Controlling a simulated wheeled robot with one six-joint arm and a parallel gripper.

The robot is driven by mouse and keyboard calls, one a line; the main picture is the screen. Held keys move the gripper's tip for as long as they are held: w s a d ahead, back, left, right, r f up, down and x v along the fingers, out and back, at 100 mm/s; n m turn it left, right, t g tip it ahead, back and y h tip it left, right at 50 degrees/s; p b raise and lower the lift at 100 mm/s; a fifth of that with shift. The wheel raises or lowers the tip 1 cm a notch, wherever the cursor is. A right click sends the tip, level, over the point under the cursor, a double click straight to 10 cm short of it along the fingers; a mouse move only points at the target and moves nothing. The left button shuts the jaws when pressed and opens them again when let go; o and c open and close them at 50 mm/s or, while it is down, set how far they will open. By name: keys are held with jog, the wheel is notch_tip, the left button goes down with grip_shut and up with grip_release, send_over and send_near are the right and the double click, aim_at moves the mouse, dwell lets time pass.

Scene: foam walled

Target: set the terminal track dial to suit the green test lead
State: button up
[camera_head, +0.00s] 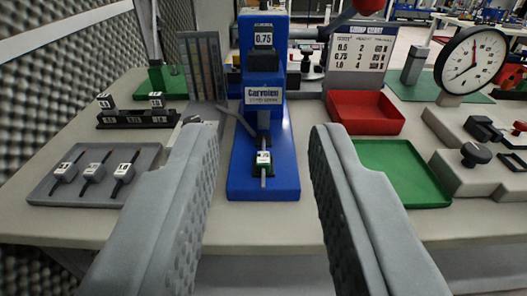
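My gripper (262,132) is open and empty, its two grey padded fingers spread on either side of the blue press (285,180). A lead with a white tag (263,157) lies on the press base, with a green part beside the tag. The tag's print is too small to read. The press head carries a "0.75" label (263,39) above a dark block (263,61). I cannot tell which part is the terminal track dial. Three more leads with white tags (93,173) lie in a grey tray (42,198) at left; their colours are not clear.
A chart (360,50) lists 0.5, 0.75 and 1.0. A red tray (365,115) and a green tray (400,175) stand right of the press. A round gauge (472,60) and a black knob (474,154) are farther right. A black rack (140,118) stands at left.

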dwell(0.3)
jog(key=o, duration=0.5)
jog(key=shift+w, duration=0.1)
jog(key=g, duration=1.3)
send_over(189, 117)
jog(key=s, duration=0.8)
jog(key=f, duration=0.1)
jog(key=x, duration=1.7)
jog(key=shift+d+f, duration=0.3)
jog(key=shift+c, duration=0.3)
jog(key=c, duration=0.9)
